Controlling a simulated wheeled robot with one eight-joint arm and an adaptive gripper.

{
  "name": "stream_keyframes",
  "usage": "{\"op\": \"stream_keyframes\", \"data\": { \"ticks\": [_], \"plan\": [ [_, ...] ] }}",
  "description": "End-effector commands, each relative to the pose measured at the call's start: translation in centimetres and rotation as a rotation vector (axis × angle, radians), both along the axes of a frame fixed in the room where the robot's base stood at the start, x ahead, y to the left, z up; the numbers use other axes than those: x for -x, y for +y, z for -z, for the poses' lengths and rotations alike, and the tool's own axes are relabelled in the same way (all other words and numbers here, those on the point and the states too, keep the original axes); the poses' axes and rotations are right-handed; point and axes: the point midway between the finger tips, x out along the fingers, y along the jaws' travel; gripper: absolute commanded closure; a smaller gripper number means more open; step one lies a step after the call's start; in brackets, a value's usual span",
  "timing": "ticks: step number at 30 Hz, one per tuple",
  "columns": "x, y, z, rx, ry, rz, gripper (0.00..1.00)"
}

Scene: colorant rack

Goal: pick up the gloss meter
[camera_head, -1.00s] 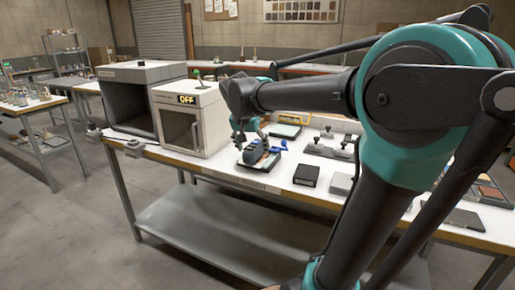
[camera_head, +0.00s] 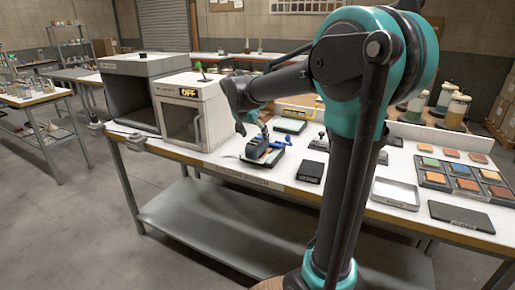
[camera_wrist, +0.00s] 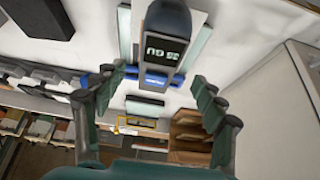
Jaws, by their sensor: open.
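The gloss meter (camera_head: 258,147) is a dark, rounded device on a flat panel on the white table. In the wrist view the meter (camera_wrist: 165,48) shows a dark display reading "GU", upside down. My gripper (camera_wrist: 159,76) is open, with its two fingers to the left and right of the meter's lower end. No contact shows. In the head view my gripper (camera_head: 250,124) hangs just above and behind the meter, partly merging with it, so the gap there is hard to judge. A blue part shows beside the meter.
A white cabinet reading "OFF" (camera_head: 193,112) stands close to the left of my gripper. A black box (camera_head: 310,172) lies right of the meter, with a shallow tray (camera_head: 396,193) and colour tiles (camera_head: 466,184) further right. A yellow-edged case (camera_head: 290,126) lies behind.

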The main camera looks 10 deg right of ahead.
Motion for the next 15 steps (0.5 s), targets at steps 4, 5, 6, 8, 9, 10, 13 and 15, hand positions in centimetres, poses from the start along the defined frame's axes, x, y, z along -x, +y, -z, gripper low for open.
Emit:
{"op": "stream_keyframes", "data": {
  "ticks": [4,5,6,8,9,10,13,15],
  "plan": [
    [-0.3,-0.2,0.7,0.0,0.0,0.0,0.29],
    [-0.3,-0.3,0.9,0.0,0.0,0.0,0.29],
    [-0.4,-0.4,1.2,0.0,0.0,0.001,0.29],
    [-0.6,-0.6,1.9,0.0,0.0,0.001,0.29],
    [-0.7,-0.7,2.5,0.0,0.0,0.002,0.29],
    [-0.8,-0.8,2.9,0.0,0.0,0.002,0.29],
    [-1.2,-1.2,4.2,0.0,0.0,0.001,0.29],
    [-1.5,-1.4,4.9,0.001,0.001,0.0,0.29]
  ]
}}
